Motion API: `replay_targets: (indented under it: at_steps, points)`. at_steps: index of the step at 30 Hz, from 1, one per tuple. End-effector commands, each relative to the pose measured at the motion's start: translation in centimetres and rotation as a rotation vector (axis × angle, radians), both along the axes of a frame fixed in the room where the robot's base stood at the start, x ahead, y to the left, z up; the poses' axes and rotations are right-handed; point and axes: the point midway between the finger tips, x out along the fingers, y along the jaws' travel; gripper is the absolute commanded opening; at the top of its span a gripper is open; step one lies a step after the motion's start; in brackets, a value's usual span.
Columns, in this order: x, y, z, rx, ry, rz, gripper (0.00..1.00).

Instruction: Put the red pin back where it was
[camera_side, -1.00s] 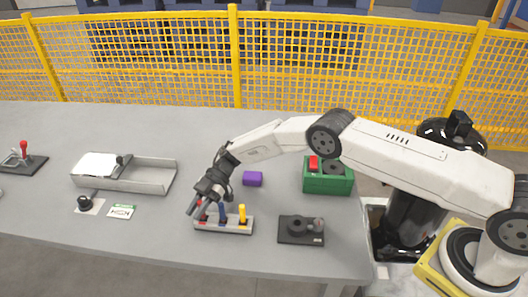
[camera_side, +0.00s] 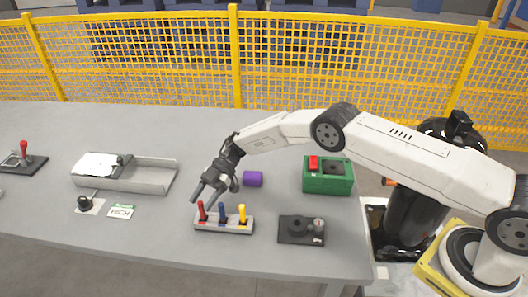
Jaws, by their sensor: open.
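The red pin (camera_side: 202,211) stands upright in the left place of the light grey pin block (camera_side: 224,229). A blue pin (camera_side: 221,212) stands in the middle and a yellow pin (camera_side: 242,214) at the right of the same block. My gripper (camera_side: 203,194) is open and empty, tilted down to the left, just above the red pin. The fingertips look close to the pin's top; I cannot tell whether they touch it. The foot of each pin is hidden in the block.
A purple block (camera_side: 253,179) lies behind the pin block. A green box (camera_side: 328,182) with a red button and a dark device (camera_side: 301,230) stand to the right.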

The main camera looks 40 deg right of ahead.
Motion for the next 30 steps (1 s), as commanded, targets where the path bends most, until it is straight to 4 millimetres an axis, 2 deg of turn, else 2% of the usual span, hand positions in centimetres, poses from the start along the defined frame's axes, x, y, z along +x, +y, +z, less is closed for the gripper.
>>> replay_targets:
  at_steps: [9, 15, 21, 30]
  points:
    - [1.7, -4.7, 2.1, 0.0, -0.003, -0.003, 0.57]
    - [2.4, -6.8, 3.0, 0.0, -0.001, -0.002, 0.57]
    - [2.7, -7.7, 3.3, 0.0, 0.0, -0.001, 0.57]
    - [2.7, -7.7, 3.4, 0.0, 0.0, 0.0, 0.57]
